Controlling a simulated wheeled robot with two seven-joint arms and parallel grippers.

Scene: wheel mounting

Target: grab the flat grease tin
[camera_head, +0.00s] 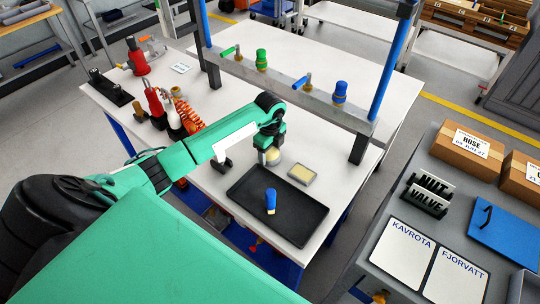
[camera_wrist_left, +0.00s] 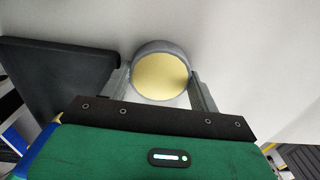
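A round grey tin with a pale yellow top (camera_head: 273,156) stands on the white table behind the black tray. It also shows in the left wrist view (camera_wrist_left: 160,76). A low rectangular tin with a pale yellow top (camera_head: 302,173) lies to its right; which of the two is the flat grease tin is not marked. My left gripper (camera_head: 266,155) reaches down at the round tin. In the left wrist view its two fingers (camera_wrist_left: 160,90) stand apart on either side of that tin, very close to its wall; firm contact cannot be made out. My right gripper is out of view.
The black tray (camera_head: 300,222) holds a blue-capped piece (camera_head: 270,201) in front of the tins. A metal rack bar (camera_head: 300,95) with coloured valves crosses behind. A grey bench (camera_head: 440,185) with boxes is right.

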